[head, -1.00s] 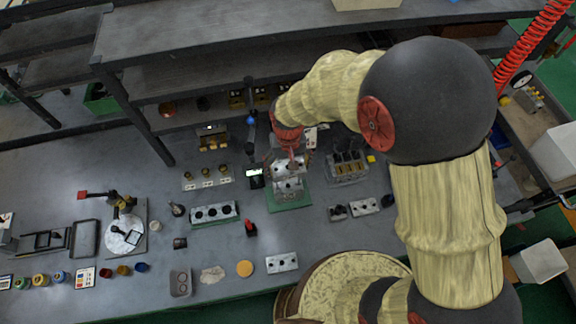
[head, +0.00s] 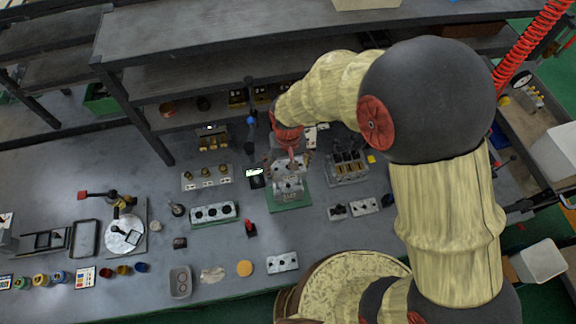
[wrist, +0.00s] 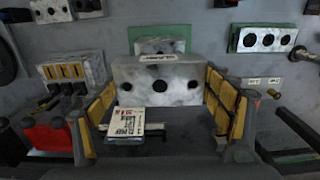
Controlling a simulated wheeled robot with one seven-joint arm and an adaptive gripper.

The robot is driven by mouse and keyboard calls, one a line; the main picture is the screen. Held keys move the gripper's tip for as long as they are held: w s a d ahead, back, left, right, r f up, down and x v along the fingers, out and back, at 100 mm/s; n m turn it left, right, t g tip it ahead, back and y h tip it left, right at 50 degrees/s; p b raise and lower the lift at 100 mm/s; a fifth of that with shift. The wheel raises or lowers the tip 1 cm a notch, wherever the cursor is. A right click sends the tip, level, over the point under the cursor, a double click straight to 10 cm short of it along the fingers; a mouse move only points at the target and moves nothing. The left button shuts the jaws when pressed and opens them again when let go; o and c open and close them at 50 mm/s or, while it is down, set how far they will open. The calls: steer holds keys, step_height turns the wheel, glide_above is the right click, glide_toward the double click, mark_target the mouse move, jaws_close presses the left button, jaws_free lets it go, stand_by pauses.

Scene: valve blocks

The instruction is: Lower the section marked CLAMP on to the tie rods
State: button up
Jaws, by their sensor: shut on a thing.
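My gripper (head: 289,152) is shut on a silver metal section (wrist: 158,82) with round dark holes in its face. The yellow pads of my gripper (wrist: 162,92) press on its left and right sides. A small dark-lettered label on its upper edge is upside down and hard to read. In the head view, the held section sits directly over another silver block (head: 288,188) standing on a green mat (head: 292,206). The lower block's top shows behind the held section in the wrist view (wrist: 160,46). The tie rods are hidden, and I cannot tell whether the two blocks touch.
A block with black and yellow parts (head: 347,168) stands close on the right. A small lit display (head: 255,178) and a three-hole silver block (head: 213,213) are on the left. A shelf (head: 200,78) overhangs behind. Bench in front of the mat is partly clear.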

steer(key=shift+f+b, duration=1.75)
steer(key=shift+f, duration=0.95)
